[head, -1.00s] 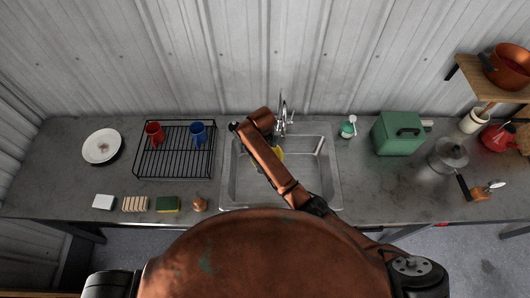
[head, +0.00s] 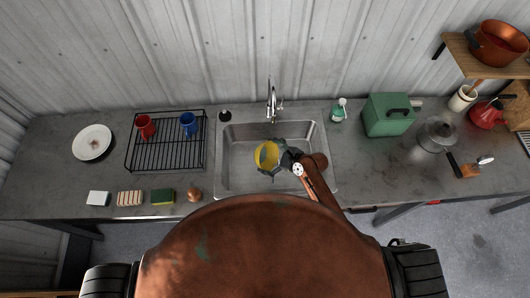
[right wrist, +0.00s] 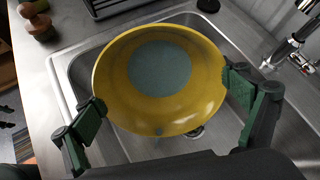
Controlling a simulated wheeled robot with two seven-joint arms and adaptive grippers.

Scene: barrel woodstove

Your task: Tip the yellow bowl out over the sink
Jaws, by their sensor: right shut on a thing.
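The yellow bowl (head: 262,157) is over the sink (head: 229,178) in the head view and looks tilted. My right gripper (head: 274,160) is at its right side. In the right wrist view the bowl (right wrist: 120,85) sits between the two green-padded fingers of my right gripper (right wrist: 165,100), which is shut on it. A round grey-teal patch shows in the bowl; I cannot tell whether it is liquid or the bowl's bottom. The sink (right wrist: 70,75) and part of its drain show beneath the bowl. My left gripper is not in view.
The faucet (head: 272,105) stands behind the sink. A black dish rack (head: 165,155) with a red mug (head: 146,126) and blue mug (head: 188,124) is left. A soap dispenser (head: 338,112) and green box (head: 388,117) are right. A wooden-handled brush (head: 194,194) stands near the sink's front left.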

